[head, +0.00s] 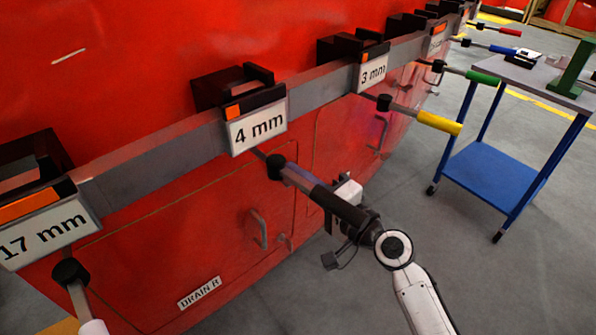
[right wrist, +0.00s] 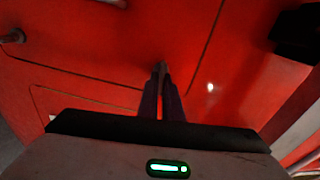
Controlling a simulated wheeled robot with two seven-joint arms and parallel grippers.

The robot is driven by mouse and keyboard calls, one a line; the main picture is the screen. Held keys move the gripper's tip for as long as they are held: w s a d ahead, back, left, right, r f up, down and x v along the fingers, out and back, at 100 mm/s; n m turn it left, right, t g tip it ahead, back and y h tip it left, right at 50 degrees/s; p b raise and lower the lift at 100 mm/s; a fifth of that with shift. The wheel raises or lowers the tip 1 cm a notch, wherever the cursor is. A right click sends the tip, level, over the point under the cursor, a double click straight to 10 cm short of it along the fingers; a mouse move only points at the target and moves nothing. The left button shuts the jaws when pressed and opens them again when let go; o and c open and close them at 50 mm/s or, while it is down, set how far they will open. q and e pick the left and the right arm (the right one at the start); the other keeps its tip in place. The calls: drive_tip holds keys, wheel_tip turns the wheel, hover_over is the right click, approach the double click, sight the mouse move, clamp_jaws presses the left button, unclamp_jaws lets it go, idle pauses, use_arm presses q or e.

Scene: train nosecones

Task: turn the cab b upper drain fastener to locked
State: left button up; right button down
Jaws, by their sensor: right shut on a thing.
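My right gripper (right wrist: 161,88) is shut on a thin grey piece (right wrist: 162,68) in the right wrist view, in front of the red panel; I cannot tell whether the piece touches the panel. In the head view, its white body shows partly behind the dark handle of the 4 mm tool (head: 335,205), and its fingers are hidden. The drain label (head: 199,292) sits low on the red nosecone; its last letter is hard to read. I cannot clearly pick out the upper drain fastener or its position. My left gripper is not in view.
The holder rail (head: 150,150) crosses the nosecone, with 17 mm, 4 mm and 3 mm signs. The yellow-handled tool (head: 440,122) and several others stick out from it. A blue cart (head: 490,175) stands at right. The grey floor between is clear.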

drive_tip(key=shift+m, duration=0.7)
drive_tip(key=c, duration=1.9)
unclamp_jaws()
drive_tip(key=shift+c, duration=0.2)
drive_tip(key=v, duration=1)
drive_tip(key=shift+b, duration=0.45)
drive_tip(key=shift+d, duration=0.1)
